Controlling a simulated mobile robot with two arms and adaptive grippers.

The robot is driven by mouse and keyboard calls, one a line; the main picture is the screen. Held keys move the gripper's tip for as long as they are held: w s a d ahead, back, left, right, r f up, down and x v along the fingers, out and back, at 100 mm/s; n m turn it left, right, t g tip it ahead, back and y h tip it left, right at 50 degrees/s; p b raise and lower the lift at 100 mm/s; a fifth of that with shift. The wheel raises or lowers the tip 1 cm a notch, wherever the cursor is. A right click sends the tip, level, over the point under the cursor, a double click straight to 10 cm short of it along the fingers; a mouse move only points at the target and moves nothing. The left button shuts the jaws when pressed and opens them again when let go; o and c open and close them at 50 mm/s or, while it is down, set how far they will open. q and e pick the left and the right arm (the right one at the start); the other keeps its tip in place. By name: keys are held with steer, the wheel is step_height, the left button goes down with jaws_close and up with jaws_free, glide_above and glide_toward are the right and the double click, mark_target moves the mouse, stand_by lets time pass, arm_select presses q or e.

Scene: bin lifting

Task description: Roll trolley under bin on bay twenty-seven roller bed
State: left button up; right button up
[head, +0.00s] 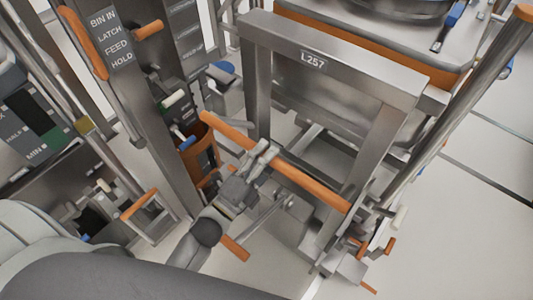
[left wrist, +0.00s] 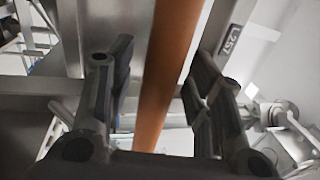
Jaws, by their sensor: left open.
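The steel trolley frame (head: 335,62) carries an L257 plate (head: 313,58) and stands right of centre in the head view. Its orange push bar (head: 310,182) slants across the front. My left gripper (head: 262,158) is at this bar, left of its middle. In the left wrist view the orange bar (left wrist: 168,75) runs between the two dark fingers of my left gripper (left wrist: 163,62). The fingers are open, with visible gaps on both sides. The bin and the bay number cannot be made out for certain. My right gripper is not in view.
A steel post (head: 125,85) with "BIN IN, LATCH, FEED, HOLD" labels stands left of the trolley. A grey unit with an orange band (head: 375,45) is behind the frame. A slanted steel tube (head: 455,95) rises at right. Pale floor (head: 465,225) is clear at lower right.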

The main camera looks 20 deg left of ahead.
arm_select(q)
jaws_close()
stand_by(0.4)
steer(key=shift+s+a+f, duration=0.15)
steer(key=shift+s+f, duration=0.05)
steer(key=shift+s, duration=0.25)
steer(key=shift+s+a+r, duration=0.15)
steer(key=shift+s+a, duration=0.1)
steer(key=shift+s, duration=0.3)
steer(key=shift+c, duration=1.9)
jaws_free()
steer(key=o, duration=0.4)
steer(key=shift+w+d, duration=0.1)
steer(key=shift+w, duration=0.15)
steer(key=shift+s, duration=0.1)
